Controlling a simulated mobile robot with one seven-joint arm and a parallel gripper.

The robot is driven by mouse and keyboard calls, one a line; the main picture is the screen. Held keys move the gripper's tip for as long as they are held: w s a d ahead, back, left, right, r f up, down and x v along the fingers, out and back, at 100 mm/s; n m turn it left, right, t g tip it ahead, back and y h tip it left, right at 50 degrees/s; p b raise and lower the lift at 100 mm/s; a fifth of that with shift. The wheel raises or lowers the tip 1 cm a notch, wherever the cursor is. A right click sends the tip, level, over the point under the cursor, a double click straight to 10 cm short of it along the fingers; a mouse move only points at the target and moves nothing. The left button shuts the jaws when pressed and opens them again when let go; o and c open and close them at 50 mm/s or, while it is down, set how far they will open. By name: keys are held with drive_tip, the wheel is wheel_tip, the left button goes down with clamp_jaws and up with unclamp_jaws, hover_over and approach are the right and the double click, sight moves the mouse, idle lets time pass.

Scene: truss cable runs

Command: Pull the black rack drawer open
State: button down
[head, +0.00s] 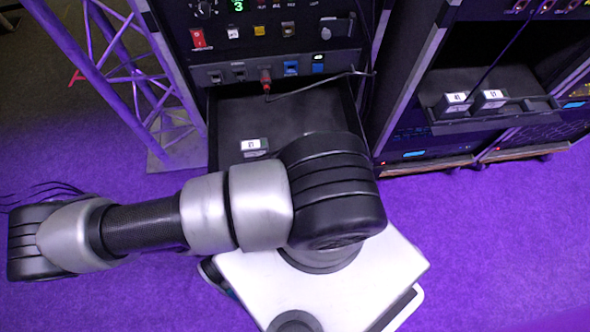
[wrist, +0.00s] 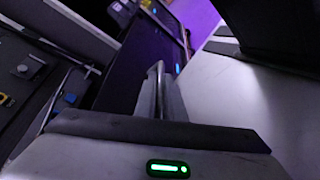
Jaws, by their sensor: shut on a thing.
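The black rack drawer (head: 300,110) is slid out of the centre rack, and I look down into its dark inside in the head view. A small box with a white label (head: 254,146) lies in it towards the front left. My arm covers the drawer's front edge and handle, and hides my gripper in the head view. In the wrist view my gripper (wrist: 161,74) shows its fingers close together, shut at the drawer's front. The exact grip on the handle is hard to make out.
Above the drawer is a panel (head: 225,76) with a red plug (head: 265,80), whose black cable hangs over the drawer's right side. A truss tower (head: 160,95) stands left. Another rack (head: 405,120) with an open tray (head: 500,112) stands right. Purple floor (head: 490,235) is clear at right.

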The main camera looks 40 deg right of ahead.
drive_tip(key=shift+s+a, duration=0.15)
drive_tip(key=c, duration=2.1)
unclamp_jaws()
drive_tip(key=v, duration=1.7)
drive_tip(key=shift+a+r, duration=0.1)
drive_tip(key=shift+a, duration=0.15)
drive_tip(key=shift+s, duration=0.1)
